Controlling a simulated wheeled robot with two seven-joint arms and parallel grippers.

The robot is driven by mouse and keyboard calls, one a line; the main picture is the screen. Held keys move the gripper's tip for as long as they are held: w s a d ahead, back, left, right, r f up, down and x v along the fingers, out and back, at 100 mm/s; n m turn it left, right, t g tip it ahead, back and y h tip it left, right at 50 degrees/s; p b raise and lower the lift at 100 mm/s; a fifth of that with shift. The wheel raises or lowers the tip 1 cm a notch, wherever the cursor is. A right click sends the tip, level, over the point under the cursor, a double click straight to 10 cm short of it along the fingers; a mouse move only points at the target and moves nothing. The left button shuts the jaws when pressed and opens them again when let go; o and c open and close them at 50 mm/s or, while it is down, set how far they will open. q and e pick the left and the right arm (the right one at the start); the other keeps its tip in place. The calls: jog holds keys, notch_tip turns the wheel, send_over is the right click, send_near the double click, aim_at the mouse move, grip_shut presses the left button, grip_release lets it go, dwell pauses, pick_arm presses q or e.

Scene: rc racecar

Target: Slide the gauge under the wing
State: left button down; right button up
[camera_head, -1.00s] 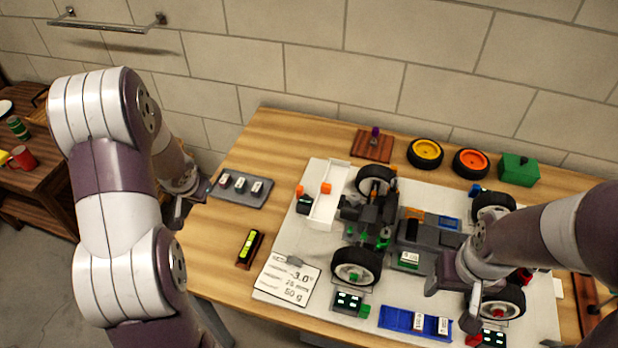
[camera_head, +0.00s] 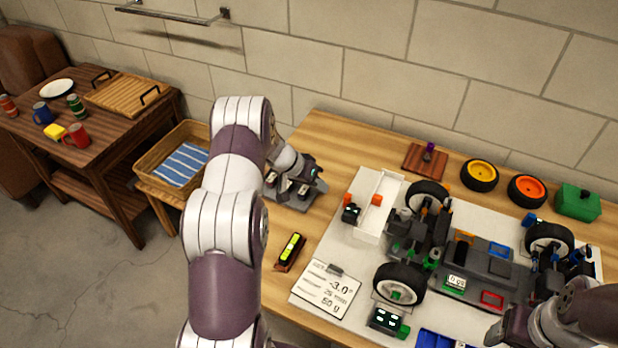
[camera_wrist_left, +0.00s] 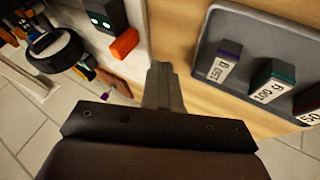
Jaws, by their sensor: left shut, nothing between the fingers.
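A small dark box with a display, which looks like the gauge (camera_head: 350,214), stands at the left side of the white wing (camera_head: 366,221) on the white board. It also shows in the left wrist view (camera_wrist_left: 106,14), with an orange block by it. The wing lies behind the left wheels of the racecar (camera_head: 465,262). My left gripper (camera_head: 320,186) is shut and empty, over the grey weight tray, left of the gauge and apart from it. Its closed fingers (camera_wrist_left: 160,82) show in the left wrist view. My right gripper (camera_head: 497,334) is at the bottom right, partly cut off.
The grey weight tray (camera_wrist_left: 232,62) holds labelled weights. A level (camera_head: 290,250) and a setup card (camera_head: 327,289) lie in front. Loose wheels (camera_head: 479,175) and a green box (camera_head: 577,203) stand at the back. Wood between tray and board is clear.

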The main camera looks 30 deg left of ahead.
aim_at(347, 197)
pick_arm(q)
jog(key=shift+w+d+f, duration=0.15)
jog(key=shift+d+f, duration=0.05)
jog(key=shift+d, duration=0.9)
jog(key=shift+w+d+f, duration=0.15)
jog(key=shift+d, duration=0.95)
jog(key=shift+d+r+p, duration=0.1)
jog(key=shift+d+p, duration=0.05)
jog(key=shift+p, duration=0.15)
jog(key=shift+d+r+p, duration=0.2)
jog(key=shift+d+p, duration=0.85)
jog(key=shift+d+f, duration=0.2)
jog(key=shift+d, duration=0.05)
jog(key=shift+f, duration=0.15)
